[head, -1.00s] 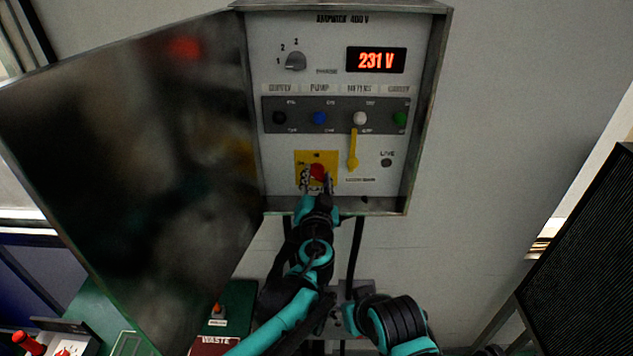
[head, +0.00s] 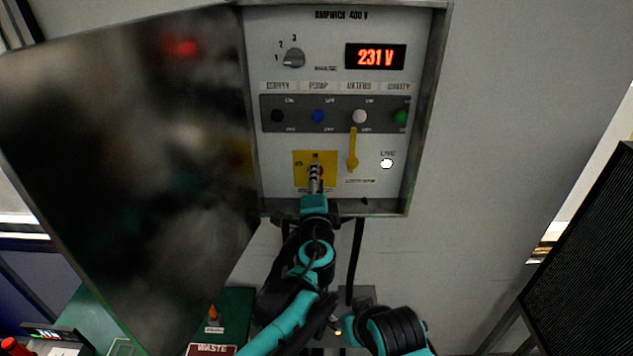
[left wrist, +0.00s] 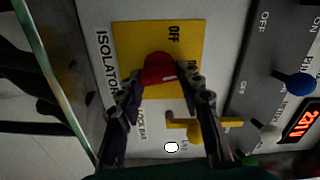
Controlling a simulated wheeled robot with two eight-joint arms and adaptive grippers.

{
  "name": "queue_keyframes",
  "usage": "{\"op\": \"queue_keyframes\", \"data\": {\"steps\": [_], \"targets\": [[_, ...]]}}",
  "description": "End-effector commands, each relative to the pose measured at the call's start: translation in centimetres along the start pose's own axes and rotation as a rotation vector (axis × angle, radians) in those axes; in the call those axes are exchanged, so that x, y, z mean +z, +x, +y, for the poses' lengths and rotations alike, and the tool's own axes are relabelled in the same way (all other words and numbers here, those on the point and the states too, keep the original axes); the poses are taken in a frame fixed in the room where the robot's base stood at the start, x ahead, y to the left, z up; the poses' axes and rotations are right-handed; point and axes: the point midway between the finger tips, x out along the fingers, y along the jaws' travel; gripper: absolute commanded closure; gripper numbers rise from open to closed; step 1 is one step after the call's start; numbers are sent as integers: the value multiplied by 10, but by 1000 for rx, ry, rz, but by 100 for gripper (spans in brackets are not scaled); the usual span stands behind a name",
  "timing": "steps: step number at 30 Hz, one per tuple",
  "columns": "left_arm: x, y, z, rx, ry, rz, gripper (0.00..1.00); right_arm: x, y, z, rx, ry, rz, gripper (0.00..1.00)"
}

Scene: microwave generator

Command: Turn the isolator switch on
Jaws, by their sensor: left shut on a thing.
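The isolator switch is a red knob (left wrist: 158,68) on a yellow plate (head: 329,178) low in the open panel. My left gripper (head: 315,176) reaches up from below and mostly hides the knob in the head view. In the left wrist view, my left gripper's fingers (left wrist: 160,86) are closed on the knob, one on each side. The plate's OFF label is clear there; another label beside the right finger is partly covered. The LIVE lamp (head: 387,163) glows white. My right gripper is not in view.
The cabinet door (head: 130,150) stands open at the left. A yellow lock bar (head: 352,150) hangs just right of the switch.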

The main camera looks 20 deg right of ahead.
Motion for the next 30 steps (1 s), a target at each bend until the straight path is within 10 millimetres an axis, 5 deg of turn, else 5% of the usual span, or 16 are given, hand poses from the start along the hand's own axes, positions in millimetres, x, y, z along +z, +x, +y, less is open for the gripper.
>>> {"op": "queue_keyframes", "data": {"steps": [12,29,30], "targets": [[-1,-1,2,1,182,3,93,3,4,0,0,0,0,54],[-1,-1,3,1,208,3,93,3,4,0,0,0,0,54],[-1,-1,3,1,208,3,54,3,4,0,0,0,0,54]]}}
